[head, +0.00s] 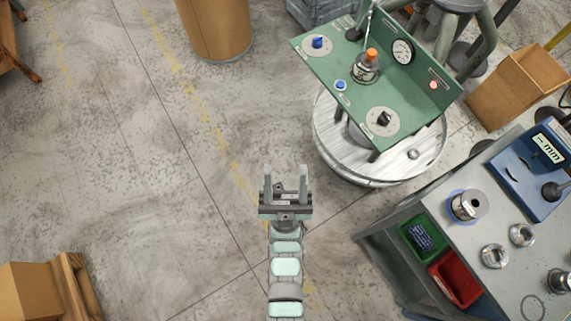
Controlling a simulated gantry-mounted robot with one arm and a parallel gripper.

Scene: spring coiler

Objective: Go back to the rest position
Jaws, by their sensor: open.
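My gripper (285,183) is in the lower middle of the head view, at the end of my arm. Its two grey fingers stand apart, with nothing between them. It is over the bare floor, apart from everything around it. A green control panel (352,102) is to its upper right, with blue, black, orange and red knobs or buttons and a round dial. The panel stands on a round white-topped table (425,156). No marker of a rest position shows.
A grey workbench (480,245) at the lower right holds a green bin (422,237), a red bin (455,282), metal parts and a blue gauge (530,165). A brown drum (215,28) stands at the top. The floor (120,170) at left is clear.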

